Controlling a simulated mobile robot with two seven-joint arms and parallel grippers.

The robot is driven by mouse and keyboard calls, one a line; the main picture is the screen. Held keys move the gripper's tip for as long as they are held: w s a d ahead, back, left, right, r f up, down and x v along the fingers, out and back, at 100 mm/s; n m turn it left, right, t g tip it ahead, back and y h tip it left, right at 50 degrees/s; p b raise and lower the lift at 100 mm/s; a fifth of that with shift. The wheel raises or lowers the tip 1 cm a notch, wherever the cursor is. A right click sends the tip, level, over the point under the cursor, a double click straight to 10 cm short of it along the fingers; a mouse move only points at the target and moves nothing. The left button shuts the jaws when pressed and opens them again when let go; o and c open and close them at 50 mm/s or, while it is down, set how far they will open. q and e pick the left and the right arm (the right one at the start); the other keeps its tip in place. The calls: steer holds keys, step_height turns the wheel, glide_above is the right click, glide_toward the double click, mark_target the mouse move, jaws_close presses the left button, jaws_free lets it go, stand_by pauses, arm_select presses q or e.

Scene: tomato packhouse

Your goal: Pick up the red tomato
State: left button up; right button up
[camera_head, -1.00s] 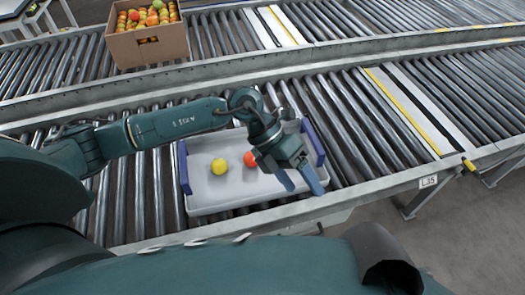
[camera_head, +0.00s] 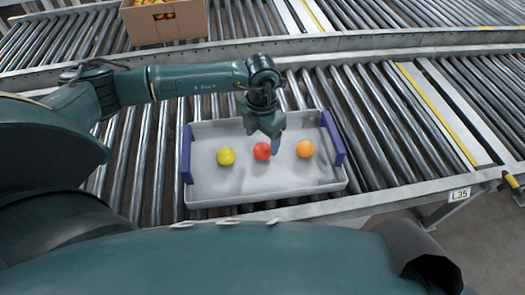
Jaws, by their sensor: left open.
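The red tomato (camera_head: 262,151) lies in the middle of a light grey tray (camera_head: 215,188) with blue ends. A yellow tomato (camera_head: 226,156) lies to its left and an orange tomato (camera_head: 305,149) to its right, both apart from it. My left gripper (camera_head: 274,148) points down over the tray, close to the right side of the red tomato. It is open and holds nothing. One finger shows beside the tomato; I cannot tell whether it touches. The other finger is hard to make out. My right gripper is not in view.
The tray rests on a roller conveyor (camera_head: 375,145) with a metal side rail in front. A cardboard box (camera_head: 166,28) of tomatoes stands on the conveyor behind. A yellow-edged strip (camera_head: 437,112) crosses the rollers at right.

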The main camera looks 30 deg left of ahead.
mark_target(263, 146)
arm_select(q)
step_height(263, 146, down, 5)
steer(key=shift+w+f+b, duration=0.1)
steer(key=shift+w+b, duration=0.05)
steer(key=shift+b, duration=0.5)
steer(key=shift+c, duration=0.5)
steer(key=c, duration=0.7)
